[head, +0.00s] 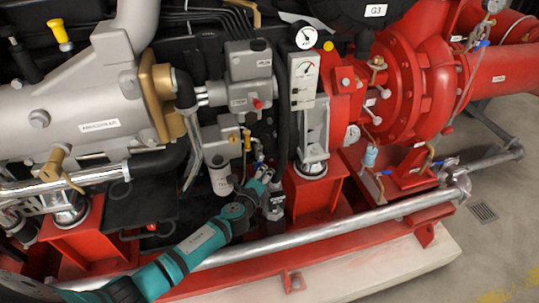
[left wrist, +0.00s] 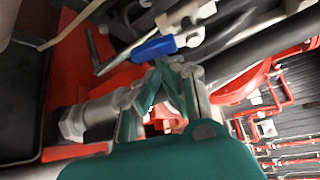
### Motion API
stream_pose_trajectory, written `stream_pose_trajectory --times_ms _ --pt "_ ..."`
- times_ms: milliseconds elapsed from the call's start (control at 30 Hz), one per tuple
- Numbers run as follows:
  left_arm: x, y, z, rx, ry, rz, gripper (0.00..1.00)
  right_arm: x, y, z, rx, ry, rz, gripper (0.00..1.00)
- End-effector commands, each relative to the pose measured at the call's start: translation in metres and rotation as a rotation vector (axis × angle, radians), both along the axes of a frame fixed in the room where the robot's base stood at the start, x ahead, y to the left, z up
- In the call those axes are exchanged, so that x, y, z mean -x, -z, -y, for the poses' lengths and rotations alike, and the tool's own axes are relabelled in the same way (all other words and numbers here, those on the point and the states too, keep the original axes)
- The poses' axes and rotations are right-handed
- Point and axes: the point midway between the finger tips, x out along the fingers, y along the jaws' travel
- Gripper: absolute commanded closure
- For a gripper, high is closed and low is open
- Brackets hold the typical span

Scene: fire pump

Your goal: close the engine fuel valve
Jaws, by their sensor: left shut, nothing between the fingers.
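A valve with a blue lever handle (left wrist: 154,48) shows in the left wrist view, just beyond my fingertips. It looks like the engine fuel valve, but no label on it is legible. My left gripper (left wrist: 163,75) is shut and empty, with its teal fingers beside the blue lever; I cannot tell whether they touch it. My right gripper is in neither view.
A white filter canister (head: 221,180) stands left of the gripper, and a red pedestal (head: 312,195) stands to its right. A long silver pipe (head: 335,228) runs along the red base frame below. The red pump (head: 405,85) is at the right. Hoses and fittings crowd the gripper.

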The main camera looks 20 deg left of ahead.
Motion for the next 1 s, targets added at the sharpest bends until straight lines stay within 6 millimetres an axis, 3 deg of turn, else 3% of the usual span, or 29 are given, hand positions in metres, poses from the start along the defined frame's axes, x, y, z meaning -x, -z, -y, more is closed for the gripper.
stream_pose_trajectory --times_ms 33,167,367,700,1000 --pt "0.005 -0.01 -0.003 -0.027 -0.002 -0.019 1.0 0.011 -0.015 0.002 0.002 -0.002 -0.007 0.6" --pt "0.01 -0.007 -0.004 -0.08 0.0 -0.053 1.0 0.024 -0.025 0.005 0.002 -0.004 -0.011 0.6" --pt "0.012 -0.007 -0.007 -0.155 0.0 -0.103 1.0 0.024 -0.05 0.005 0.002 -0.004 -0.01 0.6" --pt "0.018 -0.015 -0.016 -0.392 0.001 -0.264 1.0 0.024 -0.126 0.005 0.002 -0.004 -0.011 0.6" --pt "0.024 -0.017 -0.025 -0.628 0.001 -0.423 1.0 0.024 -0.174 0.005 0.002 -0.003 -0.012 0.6"
